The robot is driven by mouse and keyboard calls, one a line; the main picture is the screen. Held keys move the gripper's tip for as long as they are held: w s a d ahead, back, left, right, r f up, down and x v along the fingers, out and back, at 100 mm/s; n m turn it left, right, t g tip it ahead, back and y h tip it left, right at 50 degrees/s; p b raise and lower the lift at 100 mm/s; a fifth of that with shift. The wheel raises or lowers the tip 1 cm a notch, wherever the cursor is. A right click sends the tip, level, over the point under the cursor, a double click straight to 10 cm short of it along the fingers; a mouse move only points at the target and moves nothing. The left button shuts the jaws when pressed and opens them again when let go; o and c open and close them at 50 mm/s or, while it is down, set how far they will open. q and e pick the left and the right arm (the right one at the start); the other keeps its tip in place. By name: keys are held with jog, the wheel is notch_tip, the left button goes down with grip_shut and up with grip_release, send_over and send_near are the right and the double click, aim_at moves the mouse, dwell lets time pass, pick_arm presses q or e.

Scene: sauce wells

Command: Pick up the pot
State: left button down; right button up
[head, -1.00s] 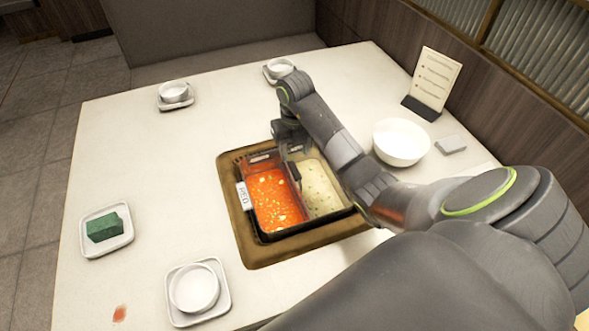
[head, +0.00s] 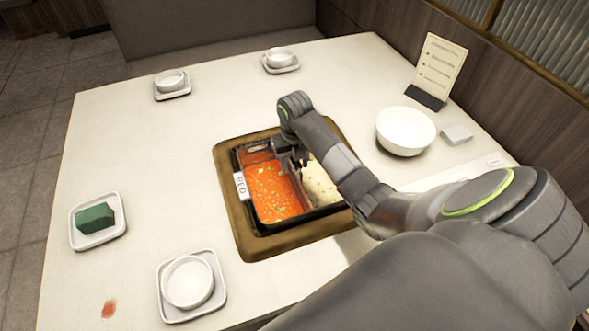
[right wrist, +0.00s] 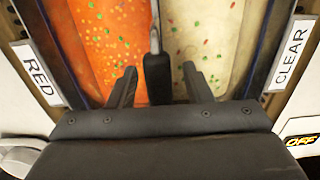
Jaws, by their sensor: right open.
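The pot (head: 262,226) is a dark rectangular vessel set in a brown-rimmed opening in the table. A divider (right wrist: 154,30) splits it into an orange-red soup (head: 277,192) on the left and a pale soup (head: 318,184) on the right. My right gripper (head: 298,165) is over the far part of the pot. In the right wrist view its two open fingers (right wrist: 157,84) stand on either side of a dark upright handle piece (right wrist: 157,78) at the divider, with a gap on each side. My arm hides part of the pale side. My left gripper is not in view.
White bowls on saucers stand around the table, one at the near left (head: 188,282). A green sponge (head: 95,218) lies on a dish. A larger white bowl (head: 405,131) and a menu stand (head: 436,70) are at the right. A red stain (head: 109,308) marks the near left.

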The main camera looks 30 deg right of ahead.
jog(key=shift+c, duration=0.4)
grip_shut()
jog(key=shift+w, duration=0.15)
jog(key=shift+r, duration=0.15)
